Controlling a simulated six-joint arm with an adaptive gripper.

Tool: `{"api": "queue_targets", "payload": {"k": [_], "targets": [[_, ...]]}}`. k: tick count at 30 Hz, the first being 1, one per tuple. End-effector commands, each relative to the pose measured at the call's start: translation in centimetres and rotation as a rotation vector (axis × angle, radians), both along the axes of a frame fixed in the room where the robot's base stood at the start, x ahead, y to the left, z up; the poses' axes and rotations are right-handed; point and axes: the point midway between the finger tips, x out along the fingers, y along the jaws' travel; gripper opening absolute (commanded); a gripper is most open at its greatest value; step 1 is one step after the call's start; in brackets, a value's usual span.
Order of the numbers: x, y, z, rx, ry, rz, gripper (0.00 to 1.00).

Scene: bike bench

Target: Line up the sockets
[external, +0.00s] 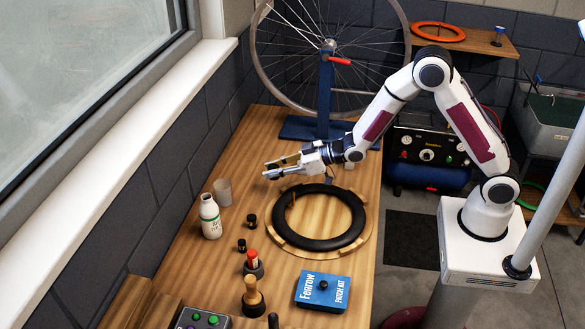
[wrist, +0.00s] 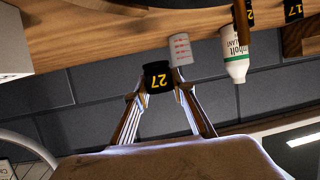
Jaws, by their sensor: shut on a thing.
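My gripper (external: 270,168) is above the back left part of the wooden bench in the external view, its fingers pointing left. In the wrist view my gripper (wrist: 159,92) is shut on a black socket (wrist: 158,79) marked 27 in yellow. Two other black sockets stand on the bench between the bottle and the tire: a farther one (external: 252,220) and a nearer one (external: 241,246). In the wrist view a black socket (wrist: 293,11) marked 17 shows at the upper right, and another marked one (wrist: 249,13) is cut off at the top.
A white bottle (external: 210,217) and a grey cup (external: 222,192) stand left of the sockets. A black tire (external: 343,242) lies to the right. A red-topped item (external: 253,262), a wooden-handled tool (external: 252,297) and a blue patch kit box (external: 323,290) are nearer. A wheel stand (external: 325,100) is behind.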

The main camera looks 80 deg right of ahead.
Motion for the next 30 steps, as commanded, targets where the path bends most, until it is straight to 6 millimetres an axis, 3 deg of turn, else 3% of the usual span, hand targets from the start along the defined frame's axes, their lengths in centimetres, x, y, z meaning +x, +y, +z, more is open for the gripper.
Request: {"api": "queue_targets", "payload": {"k": [3,9,30], "targets": [[1.7,0.3,-0.2,-0.002,-0.002,0.041,0.00],[3.1,1.3,0.6,-0.002,-0.003,0.090,0.00],[3.2,1.7,0.5,0.000,0.000,0.095,0.00]]}}
